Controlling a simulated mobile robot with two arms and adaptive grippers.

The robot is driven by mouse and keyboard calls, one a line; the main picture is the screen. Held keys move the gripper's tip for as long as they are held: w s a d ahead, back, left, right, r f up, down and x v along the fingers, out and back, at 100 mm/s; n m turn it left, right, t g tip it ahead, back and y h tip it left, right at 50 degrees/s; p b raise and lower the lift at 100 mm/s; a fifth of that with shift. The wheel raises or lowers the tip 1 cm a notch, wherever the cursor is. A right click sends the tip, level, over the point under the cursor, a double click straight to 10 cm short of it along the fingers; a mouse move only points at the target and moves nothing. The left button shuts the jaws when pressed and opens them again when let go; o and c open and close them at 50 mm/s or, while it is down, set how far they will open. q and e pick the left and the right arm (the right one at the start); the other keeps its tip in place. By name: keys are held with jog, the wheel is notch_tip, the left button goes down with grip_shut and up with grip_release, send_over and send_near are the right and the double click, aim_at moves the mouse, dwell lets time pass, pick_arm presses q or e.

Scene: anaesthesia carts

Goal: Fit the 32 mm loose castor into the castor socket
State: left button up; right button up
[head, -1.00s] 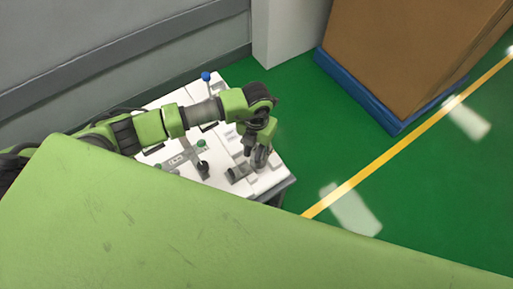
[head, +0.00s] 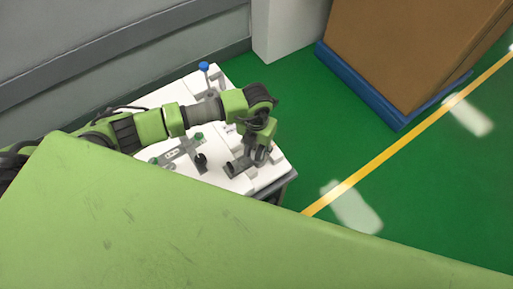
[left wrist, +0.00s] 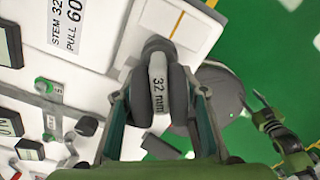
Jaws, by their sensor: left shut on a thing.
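In the head view my left gripper (head: 260,153) is over the right end of the white cart top (head: 230,183). I cannot identify the castor socket for certain. A label (left wrist: 68,25) reading "STEM 32" and "PULL 60" lies on the white surface to the upper left.
A post with a blue knob (head: 203,66) stands at the cart's back. A green knob (head: 198,137) and a black knob (head: 200,160) stand left of the gripper. A dark part (head: 238,168) lies beside it. A brown box (head: 400,50) stands beyond open green floor.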

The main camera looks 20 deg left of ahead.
pick_arm(q)
jog(key=o, duration=1.2)
jog(key=shift+r, duration=0.1)
notch_tip(320, 180, up, 12)
dwell(0.5)
